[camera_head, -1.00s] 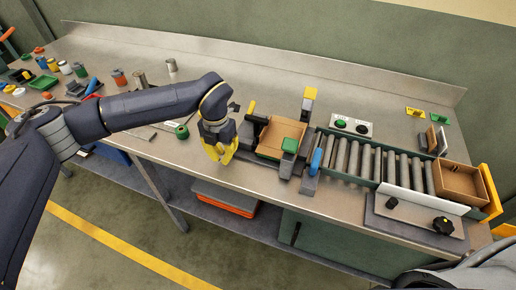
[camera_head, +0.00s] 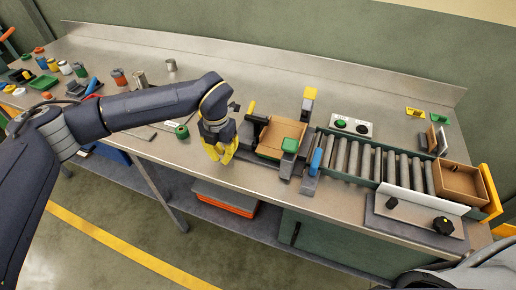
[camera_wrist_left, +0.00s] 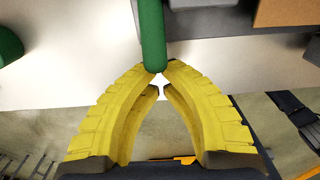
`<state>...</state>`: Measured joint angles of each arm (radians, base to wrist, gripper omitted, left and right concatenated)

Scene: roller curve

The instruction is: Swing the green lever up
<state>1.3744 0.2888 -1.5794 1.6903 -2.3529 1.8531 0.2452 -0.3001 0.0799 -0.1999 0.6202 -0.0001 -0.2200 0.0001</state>
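The green lever (camera_wrist_left: 152,32) shows in the left wrist view as a smooth round rod coming down from the top edge. Its rounded end lies at the tips of my left gripper (camera_wrist_left: 157,78). The two yellow fingers converge there with only a narrow gap. I cannot tell whether they touch the lever. In the head view my left gripper (camera_head: 219,154) hangs near the bench's front edge, left of the open brown box (camera_head: 270,147). I cannot make out the lever apart from the gripper in this view. My right gripper is not in view.
Right of the box stand a green-topped block (camera_head: 290,145), a blue handle (camera_head: 316,161) and a roller conveyor (camera_head: 380,165). A yellow-tipped post (camera_head: 310,93) rises behind them. A green spool (camera_head: 182,131) lies left of the gripper. The bench behind is mostly clear.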

